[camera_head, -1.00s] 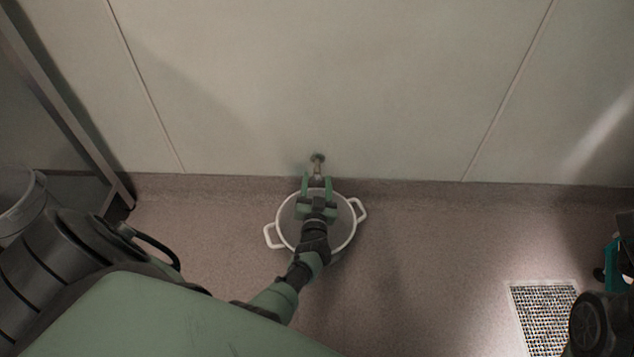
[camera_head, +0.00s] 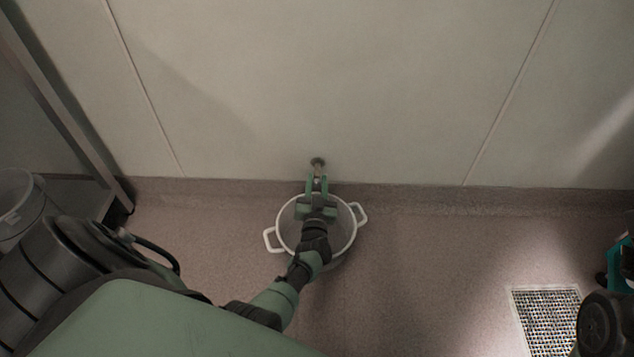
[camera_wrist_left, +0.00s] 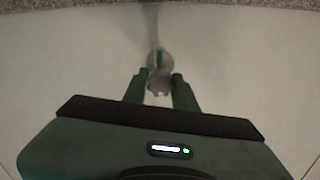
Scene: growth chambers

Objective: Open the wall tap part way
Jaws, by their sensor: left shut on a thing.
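The wall tap (camera_head: 318,162) sticks out low from the pale wall. My left gripper (camera_head: 317,182) reaches it from the front, with its green fingers closed on either side of the tap's handle. In the left wrist view the tap (camera_wrist_left: 160,60) shows between and just beyond the fingertips of the gripper (camera_wrist_left: 159,86). The handle is mostly hidden by the fingers, so its turn is hard to tell. A white two-handled pot (camera_head: 349,235) stands on the floor below, partly covered by my left arm. My right gripper is not in view.
A floor drain grate (camera_head: 548,318) lies at the lower right. A clear bucket (camera_head: 18,205) and a metal-framed unit (camera_head: 75,125) stand at the left. A teal object (camera_head: 622,258) is at the right edge. The floor right of the pot is clear.

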